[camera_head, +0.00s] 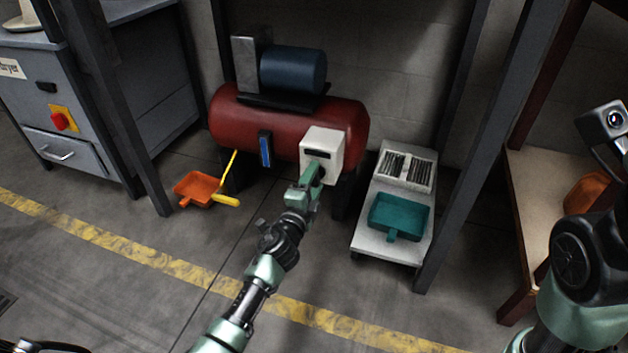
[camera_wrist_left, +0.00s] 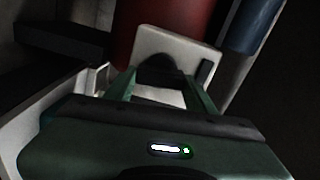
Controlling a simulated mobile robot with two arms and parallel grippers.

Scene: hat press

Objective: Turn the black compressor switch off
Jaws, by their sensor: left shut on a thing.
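The red compressor tank (camera_head: 240,125) stands against the back wall. It carries a white switch box (camera_head: 335,145) on its front right. The black switch (camera_wrist_left: 158,70) shows as a dark knob on the pale box face in the left wrist view. My left gripper (camera_head: 312,172) reaches up to the front of the box, and its fingers (camera_wrist_left: 163,88) are shut on the switch, one on each side. In the head view the gripper hides most of the switch. I cannot read the switch's position. My right arm is at the right edge, with its gripper out of sight.
A low white cart (camera_head: 385,250) with a teal tray (camera_head: 398,215) stands right of the compressor. Dark posts (camera_head: 490,140) frame the bay.

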